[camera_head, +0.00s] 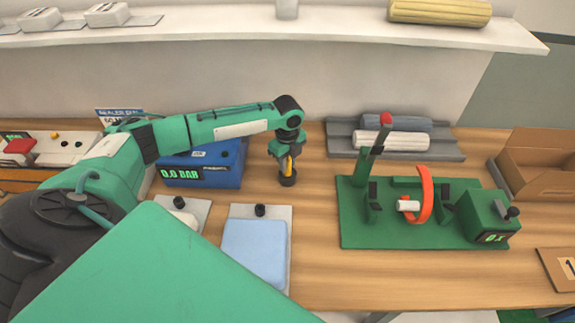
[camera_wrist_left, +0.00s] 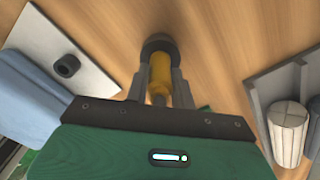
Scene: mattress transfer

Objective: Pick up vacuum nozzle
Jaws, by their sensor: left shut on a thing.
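The vacuum nozzle (camera_head: 288,179) has a yellow body and a dark round end. In the head view it is upright under my left gripper (camera_head: 287,161), over the wooden table between the blue box and the green fixture. In the left wrist view my left gripper (camera_wrist_left: 160,88) is shut on the nozzle's yellow body (camera_wrist_left: 160,72), one finger on each side. The dark end of the nozzle (camera_wrist_left: 159,44) points away from the gripper. I cannot tell whether that end touches the table. My right gripper is not in view.
A blue box (camera_head: 215,178) reading "0.0 BAR" stands left of the nozzle. A light blue mattress (camera_head: 254,252) lies on a grey plate in front. The green fixture (camera_head: 365,238) with an orange ring (camera_head: 426,195) is to the right. A grey rack (camera_head: 445,153) with rolls stands behind it.

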